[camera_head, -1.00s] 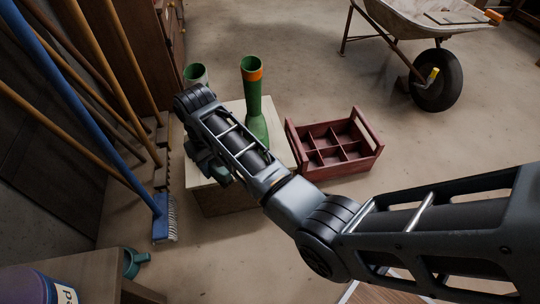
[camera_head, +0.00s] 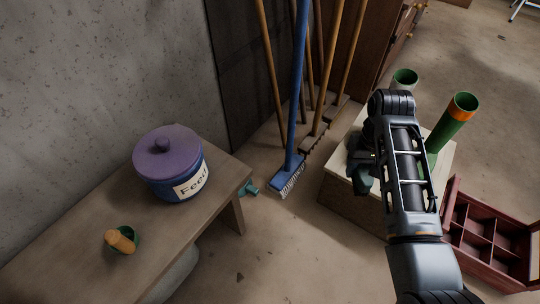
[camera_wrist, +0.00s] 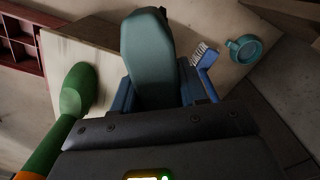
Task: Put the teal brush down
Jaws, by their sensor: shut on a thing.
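My gripper (camera_head: 365,165) hangs over the pale-topped wooden box (camera_head: 340,195), partly hidden behind my arm in the head view. In the wrist view my gripper (camera_wrist: 157,98) is shut on the teal brush (camera_wrist: 150,55), a long rounded dark teal shape between the blue-grey fingers. The brush's bristles are not clear to see. In the head view only a little of the dark teal brush shows below the gripper. The brush appears to be above the box top; I cannot tell whether it touches.
Green boots (camera_head: 462,112) stand on the box. A red divided crate (camera_head: 480,230) is at right. A blue broom (camera_head: 290,170) and other brooms lean at the wall. A bench (camera_head: 75,240) carries a purple-lidded feed pot (camera_head: 165,160). A teal object (camera_head: 250,188) lies on the floor.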

